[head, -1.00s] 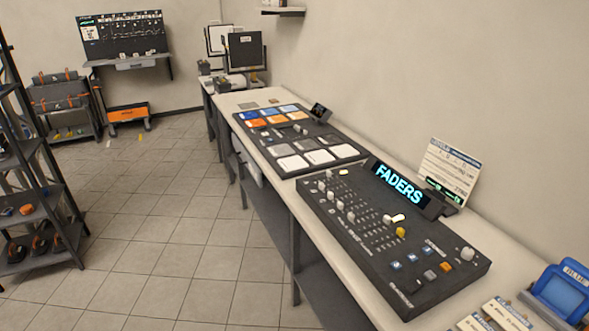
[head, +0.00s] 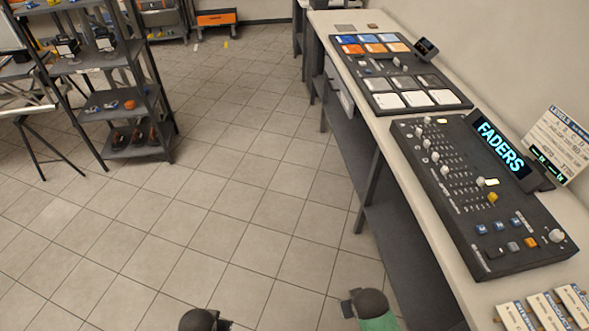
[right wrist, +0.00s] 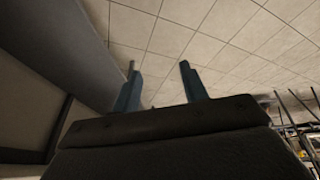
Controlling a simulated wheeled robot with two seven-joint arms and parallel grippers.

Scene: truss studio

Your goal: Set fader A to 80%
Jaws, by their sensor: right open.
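The black fader console (head: 450,215) lies on the long bench at the right of the head view, with a lit display reading FADERS (head: 502,150). A slanted row of pale fader knobs (head: 435,157) runs along its near left side; which one is fader A is too small to read. My right gripper (head: 348,304) is low in the head view, over the floor and apart from the console. In the right wrist view its two fingers (right wrist: 158,78) are spread with nothing between them. My left gripper (head: 225,323) is at the bottom edge, mostly cut off.
A second panel with coloured and white pads (head: 395,75) lies behind the console. A levels card (head: 560,142) leans on the wall. Several labelled blocks (head: 545,310) sit at the bench's near end. A dark shelf rack (head: 130,90) stands left; the tiled floor (head: 230,200) between is clear.

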